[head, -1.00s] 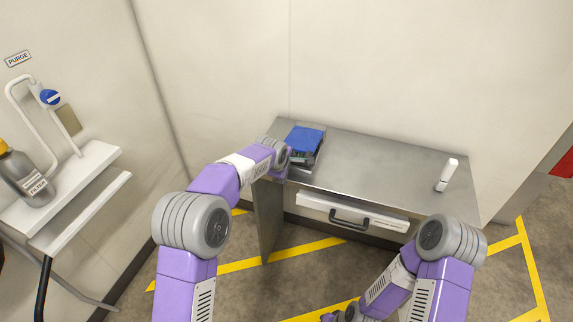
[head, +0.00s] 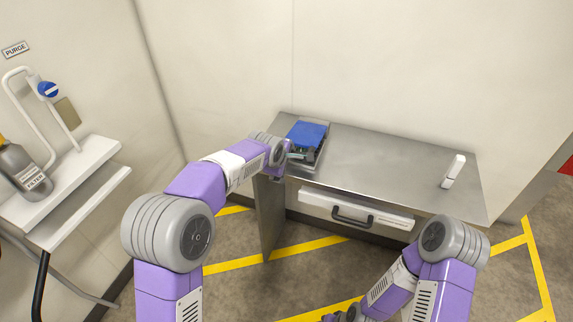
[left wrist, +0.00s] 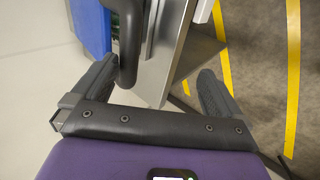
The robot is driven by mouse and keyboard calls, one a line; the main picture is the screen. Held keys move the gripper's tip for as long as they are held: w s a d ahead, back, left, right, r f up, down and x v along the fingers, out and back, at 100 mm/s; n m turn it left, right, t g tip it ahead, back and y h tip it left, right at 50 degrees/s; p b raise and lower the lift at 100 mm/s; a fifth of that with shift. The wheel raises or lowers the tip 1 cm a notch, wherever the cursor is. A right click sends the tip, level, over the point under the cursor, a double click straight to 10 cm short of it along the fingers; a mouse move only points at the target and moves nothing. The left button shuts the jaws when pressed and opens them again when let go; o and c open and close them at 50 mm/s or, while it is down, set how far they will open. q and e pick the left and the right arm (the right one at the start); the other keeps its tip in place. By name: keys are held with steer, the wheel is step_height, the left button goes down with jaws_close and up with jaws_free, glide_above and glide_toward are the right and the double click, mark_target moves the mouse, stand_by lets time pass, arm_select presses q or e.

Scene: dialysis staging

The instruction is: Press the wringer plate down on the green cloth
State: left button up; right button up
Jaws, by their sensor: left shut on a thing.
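The blue wringer plate (head: 307,134) sits at the back left of the steel table, on a grey tray-like base. It also shows at the top left of the left wrist view (left wrist: 90,25). A thin green sliver beside it there (left wrist: 116,28) looks like the cloth; most of it is hidden. A black bar handle (left wrist: 128,45) reaches down between the fingers of my left gripper (left wrist: 155,92), close to the left finger. I take the gripper as shut on this handle, though its fingers look well apart.
The steel table (head: 390,160) is mostly clear. A white upright device (head: 453,171) stands at its right end. A drawer with a dark handle (head: 352,217) is under the front edge. A white shelf with a grey filter bottle (head: 22,172) is at the far left.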

arm_select(q)
steer(key=s, duration=0.2)
steer(key=s+a, duration=0.1)
steer(key=shift+f+g, duration=0.3)
steer(key=shift+f, duration=0.05)
steer(key=c, duration=0.5)
steer(key=shift+s+a+r+b, duration=0.1)
steer(key=shift+s+r+b, duration=0.25)
steer(key=shift+s, duration=0.2)
steer(key=shift+s+a+r+b, duration=0.1)
steer(key=shift+s+r+b, duration=0.2)
steer(key=shift+s, duration=0.2)
steer(key=shift+r, duration=0.1)
steer(key=p+v, duration=0.2)
steer(key=v, duration=0.5)
steer(key=shift+s+r, duration=0.15)
steer(key=shift+r, duration=0.05)
steer(key=shift+f, duration=0.1)
